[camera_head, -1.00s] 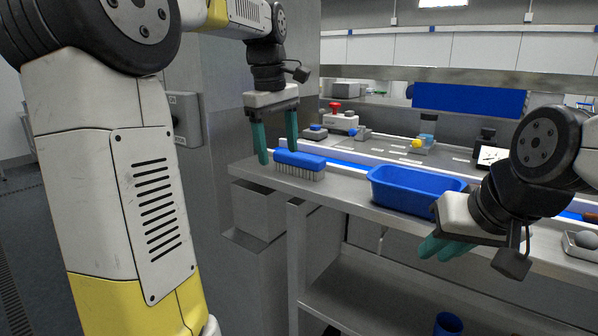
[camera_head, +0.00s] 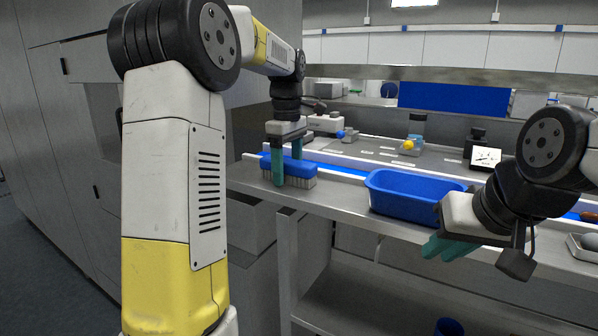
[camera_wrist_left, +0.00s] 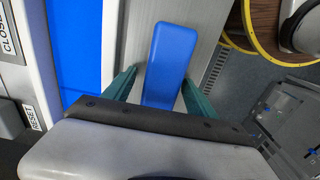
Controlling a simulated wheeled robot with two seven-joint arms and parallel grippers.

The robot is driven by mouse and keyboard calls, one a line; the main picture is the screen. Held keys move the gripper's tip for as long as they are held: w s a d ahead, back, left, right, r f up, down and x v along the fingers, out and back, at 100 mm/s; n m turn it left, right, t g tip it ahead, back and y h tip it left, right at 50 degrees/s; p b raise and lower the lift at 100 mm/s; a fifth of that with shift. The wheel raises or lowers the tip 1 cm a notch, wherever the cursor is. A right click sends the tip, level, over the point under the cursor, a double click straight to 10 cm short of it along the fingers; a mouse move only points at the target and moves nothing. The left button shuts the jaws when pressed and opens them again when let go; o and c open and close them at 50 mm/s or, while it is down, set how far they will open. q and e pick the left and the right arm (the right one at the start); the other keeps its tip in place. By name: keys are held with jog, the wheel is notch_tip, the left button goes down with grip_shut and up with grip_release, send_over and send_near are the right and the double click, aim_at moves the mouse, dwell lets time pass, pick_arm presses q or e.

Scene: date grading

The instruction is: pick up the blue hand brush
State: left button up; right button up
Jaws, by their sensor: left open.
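The blue hand brush (camera_head: 302,170) stands bristles down on the left end of the steel counter. My left gripper (camera_head: 287,172) is over it, with its green fingers reaching down around the brush. In the left wrist view the brush's blue back (camera_wrist_left: 170,62) lies between the two fingers of my left gripper (camera_wrist_left: 158,88), with a gap visible on each side. The bristles are hidden there. My right gripper (camera_head: 447,247) hangs at the counter's front edge, right of the brush; its green fingers look close together, and their gap cannot be judged.
A blue tub (camera_head: 408,197) stands on the counter right of the brush. A blue belt strip (camera_wrist_left: 75,45) runs along the counter beside the brush. A small scale with a dial (camera_head: 485,154) and a grey unit stand further back. A blue cup (camera_head: 449,327) is below.

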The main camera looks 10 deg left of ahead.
aim_at(288, 161)
pick_arm(q)
grip_shut()
jog(key=shift+r, duration=5)
